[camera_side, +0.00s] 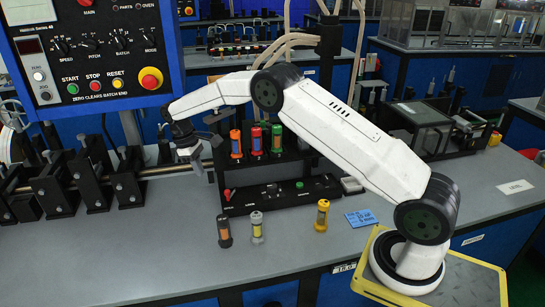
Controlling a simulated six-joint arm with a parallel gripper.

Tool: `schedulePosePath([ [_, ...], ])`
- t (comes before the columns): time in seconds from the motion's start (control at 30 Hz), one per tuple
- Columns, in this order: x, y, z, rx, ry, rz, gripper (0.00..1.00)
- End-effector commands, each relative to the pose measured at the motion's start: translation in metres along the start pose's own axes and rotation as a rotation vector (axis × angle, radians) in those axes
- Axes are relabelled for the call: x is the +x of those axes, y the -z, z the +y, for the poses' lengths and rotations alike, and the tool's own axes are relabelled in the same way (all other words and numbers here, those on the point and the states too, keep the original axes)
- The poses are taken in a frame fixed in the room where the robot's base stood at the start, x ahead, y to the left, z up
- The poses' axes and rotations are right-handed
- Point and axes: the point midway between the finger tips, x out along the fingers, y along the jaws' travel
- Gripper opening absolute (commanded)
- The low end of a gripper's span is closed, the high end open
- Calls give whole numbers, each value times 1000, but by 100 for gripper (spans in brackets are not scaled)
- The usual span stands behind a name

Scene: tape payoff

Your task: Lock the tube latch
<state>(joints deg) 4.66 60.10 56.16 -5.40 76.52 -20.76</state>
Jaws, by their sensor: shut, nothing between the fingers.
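My gripper (196,165) is at the left end of my white arm, pointing down beside the left side of a black tube rack (291,165). Its fingers are small in this view and look closed, with nothing seen between them. An orange tube (236,144), a red tube (256,141) and a green tube (277,139) stand upright in the rack. The rack's low front base (262,203) has a red part (228,194) at its left end and a green button (299,184). I cannot tell which part is the tube latch, or whether it is locked.
Black brackets on a metal rod (160,170) are left of my gripper.

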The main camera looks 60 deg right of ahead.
Motion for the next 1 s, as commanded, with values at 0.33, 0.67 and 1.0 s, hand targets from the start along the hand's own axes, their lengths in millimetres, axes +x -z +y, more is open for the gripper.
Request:
schedulePosePath([
  [0.33, 56, -1, 0, 1, 2, -3, 0],
  [0.67, 60, -23, 0, 1, 1, -1, 0],
  [1.0, 65, -37, 0, 1, 0, 1, 0],
])
